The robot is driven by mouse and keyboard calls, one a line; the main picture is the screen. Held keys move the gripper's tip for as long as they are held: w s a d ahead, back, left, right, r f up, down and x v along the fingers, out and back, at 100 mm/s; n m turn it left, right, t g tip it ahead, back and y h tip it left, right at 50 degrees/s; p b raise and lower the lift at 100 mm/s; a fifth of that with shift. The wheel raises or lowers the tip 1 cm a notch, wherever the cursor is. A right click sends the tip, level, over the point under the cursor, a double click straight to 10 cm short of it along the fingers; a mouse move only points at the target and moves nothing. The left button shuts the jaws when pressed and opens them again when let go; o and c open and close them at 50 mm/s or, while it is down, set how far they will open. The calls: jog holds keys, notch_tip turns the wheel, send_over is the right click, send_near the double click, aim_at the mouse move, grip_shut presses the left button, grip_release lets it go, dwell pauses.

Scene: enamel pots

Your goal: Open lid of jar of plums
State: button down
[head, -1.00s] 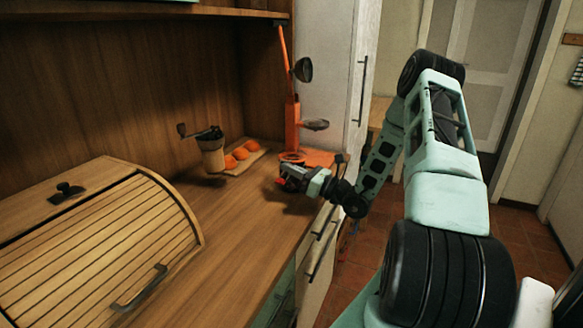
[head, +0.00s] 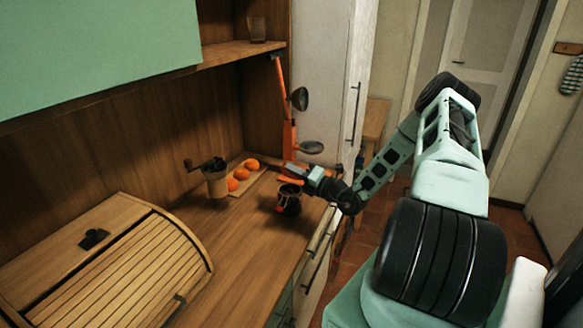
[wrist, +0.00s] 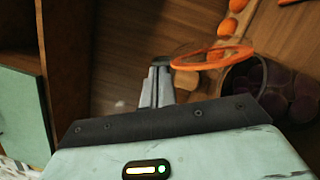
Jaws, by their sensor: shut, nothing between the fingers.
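The glass jar of plums (head: 291,206) stands on the counter near its front edge, dark inside. In the wrist view its purple plums (wrist: 270,92) show at the right, partly cut off. The lid with its orange ring (wrist: 205,67) appears tilted open beside the jar's mouth; wood shows through it. In the head view the lid is too small to make out clearly. My gripper (wrist: 158,68) is shut and empty, its fingertips just left of the orange ring. In the head view my gripper (head: 297,173) is just above and behind the jar; contact cannot be told.
Several oranges (head: 242,174) lie on a board behind the jar. A hand grinder (head: 216,180) stands left of them. A tall orange utensil stand (head: 288,125) rises behind my gripper. A slatted bread box (head: 135,260) fills the left front; the counter between is clear.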

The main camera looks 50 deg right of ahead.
jog(key=d+r+m+p, duration=0.2)
jog(key=m, duration=0.1)
jog(key=shift+w+d+h+p, duration=0.1)
jog(key=shift+w+h+p, duration=0.25)
jog(key=shift+h, duration=0.05)
jog(key=shift+w+d+r+m+g+p, duration=0.1)
jog(key=shift+w+d+m+g+p, duration=0.1)
jog(key=shift+d+m+p, duration=0.25)
jog(key=shift+w+d+r+m+g+p, duration=0.15)
jog(key=shift+d+m+g, duration=0.1)
jog(key=shift+m, duration=0.3)
jog(key=d+m, duration=0.1)
jog(key=d+m+p, duration=0.1)
jog(key=shift+w+d+f+m+g, duration=0.1)
jog(key=shift+w+d+m+g, duration=0.1)
jog(key=shift+w+m+g, duration=0.15)
jog(key=shift+w+d+f, duration=0.1)
jog(key=shift+w+d, duration=0.1)
jog(key=shift+d, duration=0.45)
jog(key=shift+s+d, duration=0.1)
